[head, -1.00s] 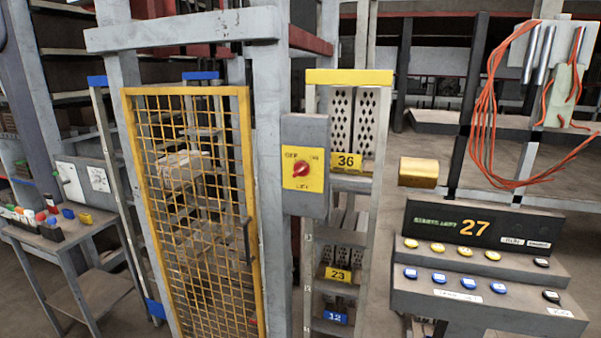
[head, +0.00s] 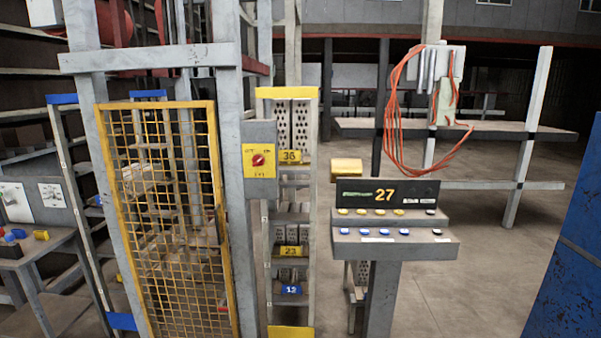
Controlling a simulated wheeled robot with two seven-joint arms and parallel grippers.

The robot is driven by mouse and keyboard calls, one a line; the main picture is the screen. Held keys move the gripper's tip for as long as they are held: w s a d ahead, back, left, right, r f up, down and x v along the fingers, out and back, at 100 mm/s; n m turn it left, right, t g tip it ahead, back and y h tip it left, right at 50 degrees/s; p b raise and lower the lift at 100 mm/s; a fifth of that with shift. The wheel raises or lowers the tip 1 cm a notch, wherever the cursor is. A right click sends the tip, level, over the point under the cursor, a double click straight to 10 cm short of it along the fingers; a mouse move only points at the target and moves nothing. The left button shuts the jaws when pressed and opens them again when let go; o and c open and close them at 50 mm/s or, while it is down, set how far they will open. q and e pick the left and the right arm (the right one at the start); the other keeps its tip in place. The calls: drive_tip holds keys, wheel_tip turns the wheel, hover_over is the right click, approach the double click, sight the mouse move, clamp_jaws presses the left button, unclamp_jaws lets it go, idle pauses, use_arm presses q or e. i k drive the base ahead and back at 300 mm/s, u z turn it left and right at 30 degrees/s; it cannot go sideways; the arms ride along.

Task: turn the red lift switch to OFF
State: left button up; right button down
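The red lift switch (head: 258,160) is a round red knob on a yellow plate (head: 249,172). The plate is on a grey box (head: 260,131) fixed to the grey post, right of the yellow mesh gate. Lettering stands at the plate's upper left, upper right and bottom, too small to read now. The knob's pointer looks turned toward the upper right, though this is hard to make out. Neither of my grippers shows in the head view.
The yellow mesh gate (head: 166,215) stands left of the switch. A control desk (head: 395,246) with buttons and a display reading 27 stands to the right. A blue panel (head: 570,250) is at the right edge. Open floor (head: 480,290) lies between desk and panel.

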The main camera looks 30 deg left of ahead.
sight(258, 160)
drive_tip(key=z, duration=0.65)
drive_tip(key=i, duration=1.05)
drive_tip(key=u, duration=0.3)
